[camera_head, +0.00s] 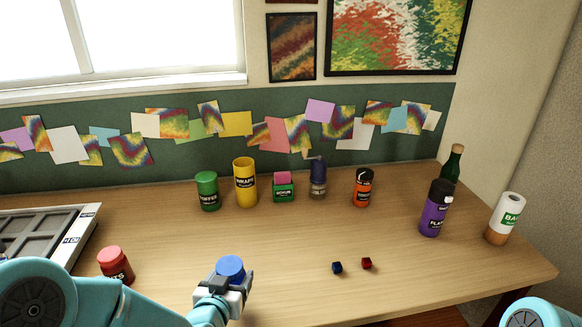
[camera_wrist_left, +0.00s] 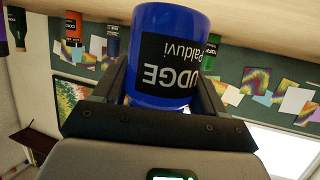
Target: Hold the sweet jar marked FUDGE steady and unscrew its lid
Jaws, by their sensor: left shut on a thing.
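The blue jar (camera_head: 230,267) is at the front of the table in the head view, left of the middle. It also shows large and upside down in the left wrist view (camera_wrist_left: 172,15), where its black label reads "UDGE" with smaller writing beside it. My left gripper (camera_head: 236,279) is shut on the jar, with a finger on either side of it. The jar's round blue top faces up in the head view; I cannot make out where lid and body meet. Part of my right arm shows at the lower right; its gripper is out of view.
A red-lidded jar (camera_head: 115,265) stands to the left, near a grey compartment tray (camera_head: 83,235). Two small cubes, dark blue (camera_head: 337,267) and red (camera_head: 367,263), lie to the right. Several jars and bottles, including a green TOFFEE jar (camera_head: 208,191), stand further back.

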